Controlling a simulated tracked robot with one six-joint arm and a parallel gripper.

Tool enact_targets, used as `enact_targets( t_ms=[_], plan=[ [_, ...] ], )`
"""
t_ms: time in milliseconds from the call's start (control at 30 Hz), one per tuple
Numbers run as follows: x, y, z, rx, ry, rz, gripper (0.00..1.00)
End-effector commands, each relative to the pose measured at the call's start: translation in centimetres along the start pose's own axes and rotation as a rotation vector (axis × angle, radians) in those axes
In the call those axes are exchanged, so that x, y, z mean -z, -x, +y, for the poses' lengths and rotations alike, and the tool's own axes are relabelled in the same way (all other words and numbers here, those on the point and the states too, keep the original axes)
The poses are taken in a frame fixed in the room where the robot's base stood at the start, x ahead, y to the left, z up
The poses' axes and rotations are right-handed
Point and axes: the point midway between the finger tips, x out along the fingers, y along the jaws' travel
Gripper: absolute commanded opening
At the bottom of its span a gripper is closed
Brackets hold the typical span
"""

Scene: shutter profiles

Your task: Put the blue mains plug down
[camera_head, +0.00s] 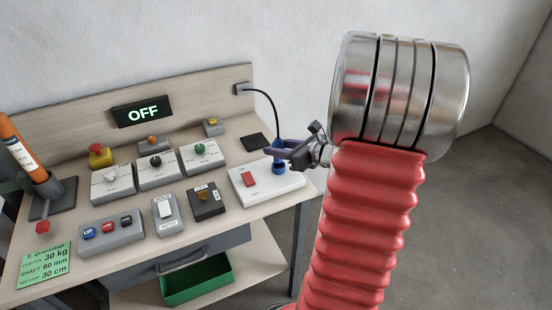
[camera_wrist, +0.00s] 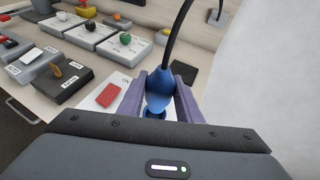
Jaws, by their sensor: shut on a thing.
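The blue mains plug (camera_head: 278,147) is upright between the purple-grey fingers of my gripper (camera_head: 287,152), with its black cable rising from the top. In the wrist view the plug (camera_wrist: 161,88) sits between both fingers of my gripper (camera_wrist: 160,92), which are shut on it. Directly below it is a blue round socket (camera_head: 279,169) on the white box with a red rocker switch (camera_head: 250,180). The socket also shows under the plug in the wrist view (camera_wrist: 154,112). I cannot tell whether the plug's underside touches the socket.
A dark square pad (camera_head: 255,142) lies behind the white box. The cable (camera_head: 268,98) arcs to a grey outlet (camera_head: 243,89) on the back board. Several switch boxes, one a black box (camera_head: 207,203), fill the bench to the left. An OFF display (camera_head: 142,111) stands behind.

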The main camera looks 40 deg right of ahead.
Motion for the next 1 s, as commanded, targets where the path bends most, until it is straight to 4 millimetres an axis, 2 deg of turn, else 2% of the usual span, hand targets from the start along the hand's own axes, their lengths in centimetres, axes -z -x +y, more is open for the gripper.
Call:
enact_targets(
  t_ms=[167,533,633,667,933,967,1000],
  plan=[
    [0.1,-0.1,0.0,-0.001,-0.001,0.000,0.05],
    [3.3,-1.4,0.1,-0.002,-0.003,0.000,0.05],
    [3.5,-1.5,0.1,-0.002,0.000,0.000,0.05],
    [3.5,-1.5,0.1,-0.002,0.000,0.000,0.01],
    [3.6,-1.6,0.1,-0.002,0.000,0.000,0.01],
    [3.6,-1.6,0.1,-0.002,0.001,0.000,0.34],
    [3.6,-1.6,0.1,-0.002,0.001,0.000,0.36]
  ],
)
